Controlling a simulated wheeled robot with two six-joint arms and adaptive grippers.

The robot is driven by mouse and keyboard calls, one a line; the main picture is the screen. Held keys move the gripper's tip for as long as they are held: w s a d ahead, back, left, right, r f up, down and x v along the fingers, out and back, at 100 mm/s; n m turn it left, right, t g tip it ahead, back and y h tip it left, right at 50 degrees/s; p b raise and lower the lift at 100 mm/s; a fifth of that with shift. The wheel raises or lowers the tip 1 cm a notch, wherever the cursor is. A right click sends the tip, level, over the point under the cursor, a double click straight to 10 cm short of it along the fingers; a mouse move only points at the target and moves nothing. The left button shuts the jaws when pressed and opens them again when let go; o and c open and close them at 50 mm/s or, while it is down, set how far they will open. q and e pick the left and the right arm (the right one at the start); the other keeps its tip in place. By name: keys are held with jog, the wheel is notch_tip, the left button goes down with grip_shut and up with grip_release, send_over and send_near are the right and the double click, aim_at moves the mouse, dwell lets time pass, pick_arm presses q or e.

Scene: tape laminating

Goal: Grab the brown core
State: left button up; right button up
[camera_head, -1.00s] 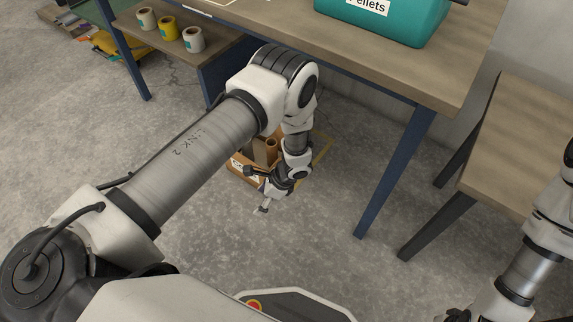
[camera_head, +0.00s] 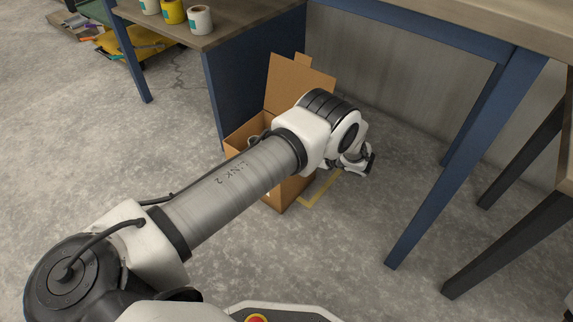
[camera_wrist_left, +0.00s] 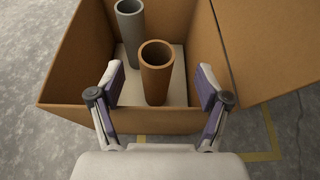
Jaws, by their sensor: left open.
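The brown core (camera_wrist_left: 156,76) is a hollow tube standing upright in the open cardboard box (camera_wrist_left: 75,80), seen in the left wrist view. A grey core (camera_wrist_left: 131,32) stands in the box behind it and to its left. My left gripper (camera_wrist_left: 160,88) is open, with one finger on each side of the brown core in the picture. The fingers show no contact with it, and how deep they reach cannot be told. In the head view, the box (camera_head: 296,85) is partly hidden by my left arm, which also hides the brown core and the fingers. My right gripper is not in view.
The box flaps stand open; one flap (camera_wrist_left: 265,45) rises at the right of the wrist view. A blue table leg (camera_head: 460,165) stands right of the box. Several rolls, one yellow (camera_head: 172,12), sit on a low table at upper left.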

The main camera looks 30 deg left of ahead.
pick_arm(q)
jog(key=b+x, duration=0.2)
jog(key=x, duration=0.2)
jog(key=shift+s+a+f, duration=0.1)
jog(key=shift+s+f, duration=0.1)
jog(key=shift+f, duration=0.1)
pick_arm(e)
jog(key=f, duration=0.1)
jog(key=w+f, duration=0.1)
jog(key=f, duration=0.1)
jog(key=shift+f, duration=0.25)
pick_arm(q)
jog(key=shift+r, duration=0.2)
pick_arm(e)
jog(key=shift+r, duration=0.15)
pick_arm(q)
jog(key=c, duration=1.3)
